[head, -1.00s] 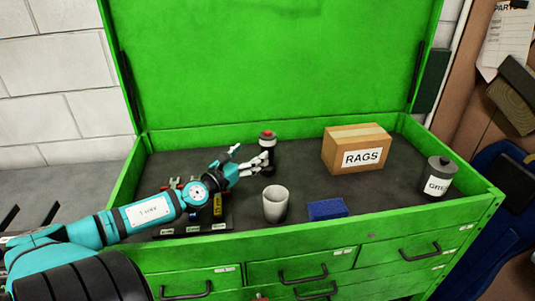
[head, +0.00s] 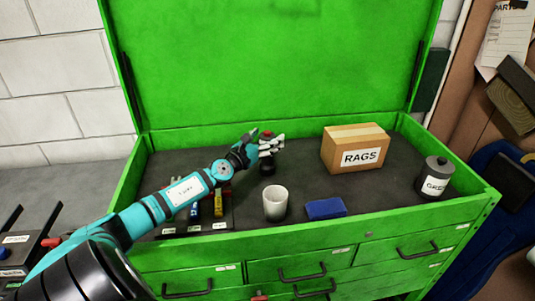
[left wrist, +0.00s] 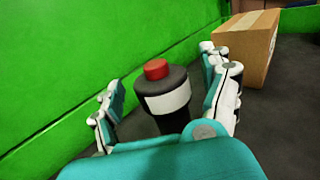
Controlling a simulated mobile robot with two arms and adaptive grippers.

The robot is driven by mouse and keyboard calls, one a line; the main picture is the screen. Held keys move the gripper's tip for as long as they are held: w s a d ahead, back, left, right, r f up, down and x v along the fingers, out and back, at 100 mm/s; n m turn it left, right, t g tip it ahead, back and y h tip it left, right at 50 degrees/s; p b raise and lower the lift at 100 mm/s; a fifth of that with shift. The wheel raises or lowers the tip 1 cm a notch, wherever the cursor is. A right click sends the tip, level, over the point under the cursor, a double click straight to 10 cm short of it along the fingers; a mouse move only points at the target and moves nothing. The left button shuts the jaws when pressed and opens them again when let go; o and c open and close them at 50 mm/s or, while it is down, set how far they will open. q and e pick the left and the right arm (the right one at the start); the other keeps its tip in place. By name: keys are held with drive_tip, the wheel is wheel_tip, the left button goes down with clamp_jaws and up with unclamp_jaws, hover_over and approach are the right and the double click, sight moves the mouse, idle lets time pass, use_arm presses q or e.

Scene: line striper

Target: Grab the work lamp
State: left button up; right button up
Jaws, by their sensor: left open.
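The work lamp (left wrist: 165,98) is a dark upright cylinder with a white band and a red top button. It stands on the dark floor of the green chest's top tray, and in the head view its base (head: 268,168) shows behind my left gripper (head: 272,143). In the left wrist view my left gripper (left wrist: 168,110) is open, with one finger on each side of the lamp. The lamp's lower part is hidden by the gripper there. I cannot tell whether either finger touches it. My right gripper is not in view.
A RAGS box (head: 352,150) stands right of the lamp. A pale cup (head: 275,203) and a blue block (head: 325,208) lie nearer the front edge. A grey can (head: 434,180) is at the right. A tool rack (head: 190,222) sits under my left arm. The raised green lid (head: 270,60) is behind.

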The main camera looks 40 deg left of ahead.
use_arm(q)
drive_tip(key=shift+w, duration=0.4)
clamp_jaws()
idle(0.4)
